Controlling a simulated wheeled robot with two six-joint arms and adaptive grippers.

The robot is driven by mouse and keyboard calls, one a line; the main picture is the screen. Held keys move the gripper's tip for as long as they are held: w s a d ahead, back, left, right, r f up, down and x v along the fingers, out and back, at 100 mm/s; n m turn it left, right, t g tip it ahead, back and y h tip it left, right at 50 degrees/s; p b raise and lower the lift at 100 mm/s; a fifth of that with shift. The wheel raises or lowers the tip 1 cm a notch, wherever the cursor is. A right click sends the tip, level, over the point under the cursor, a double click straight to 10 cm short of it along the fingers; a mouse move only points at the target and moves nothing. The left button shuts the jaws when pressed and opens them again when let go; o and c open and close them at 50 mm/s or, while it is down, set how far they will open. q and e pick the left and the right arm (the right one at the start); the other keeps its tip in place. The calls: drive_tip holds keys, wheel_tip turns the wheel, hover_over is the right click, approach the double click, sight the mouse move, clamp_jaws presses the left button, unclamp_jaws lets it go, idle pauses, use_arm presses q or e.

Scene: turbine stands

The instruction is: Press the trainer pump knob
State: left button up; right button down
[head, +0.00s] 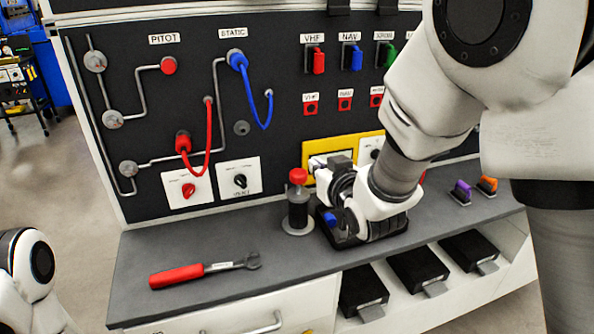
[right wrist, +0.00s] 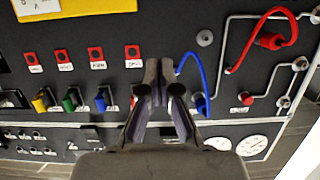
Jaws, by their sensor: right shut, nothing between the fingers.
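The trainer pump, a dark cylinder with a red knob (head: 298,176) on top, stands upright on the grey bench in front of the panel. My right gripper (head: 340,182) is just to the right of the pump in the head view, above a black tray (head: 398,222). A gap shows between gripper and knob, and I cannot tell any contact. In the right wrist view the gripper (right wrist: 162,85) is shut and empty, with the panel behind it; the pump is not clear there. My left gripper is out of view; only part of my left arm shows at lower left.
A red-handled wrench (head: 205,270) lies on the bench front left. The panel (head: 140,80) behind carries red and blue hoses, switches and a yellow plate (head: 318,150). Purple (head: 462,190) and orange (head: 487,185) items stand at right.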

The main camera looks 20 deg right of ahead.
drive_tip(key=p, duration=0.1)
hover_over(302, 176)
wheel_tip(302, 176, down, 3)
wheel_tip(302, 176, down, 3)
drive_tip(key=shift+s+r, duration=0.1)
drive_tip(key=shift+r, duration=0.05)
drive_tip(key=shift+f, duration=0.4)
